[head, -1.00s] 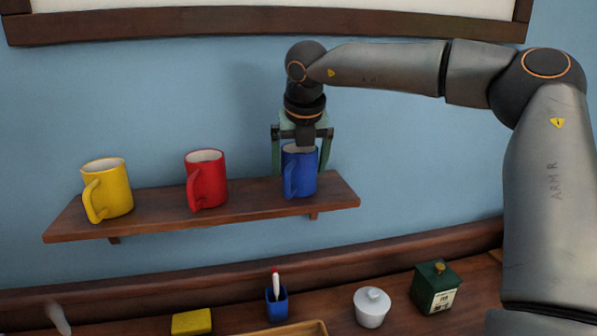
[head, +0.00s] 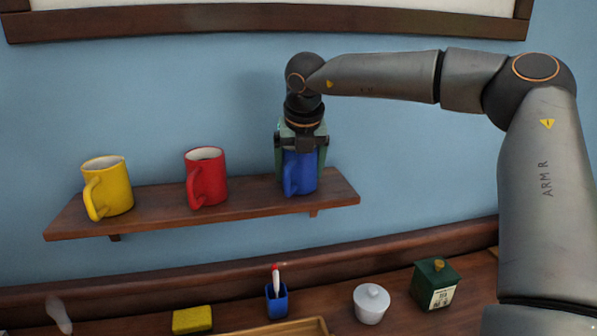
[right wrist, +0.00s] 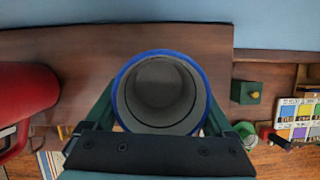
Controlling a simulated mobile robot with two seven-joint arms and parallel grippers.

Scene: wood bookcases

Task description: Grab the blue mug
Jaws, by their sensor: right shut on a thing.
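The blue mug (head: 300,175) stands upright near the right end of the wooden wall shelf (head: 250,201), its handle toward the front left. My right gripper (head: 301,168) reaches down over it from above and is shut on it, one finger on each side. In the right wrist view the mug (right wrist: 121,75) shows from above with a blue rim and grey inside, between the fingers of my gripper (right wrist: 160,112). The mug's upper part is partly hidden by the gripper in the head view. My left gripper is not in view.
A red mug (head: 207,180) and a yellow mug (head: 110,187) stand to the left on the shelf. Below are a yellow sponge (head: 192,320), a blue cup with a brush (head: 277,302), a white lidded jar (head: 371,304) and a green box (head: 436,284). A framed board (head: 270,24) hangs above.

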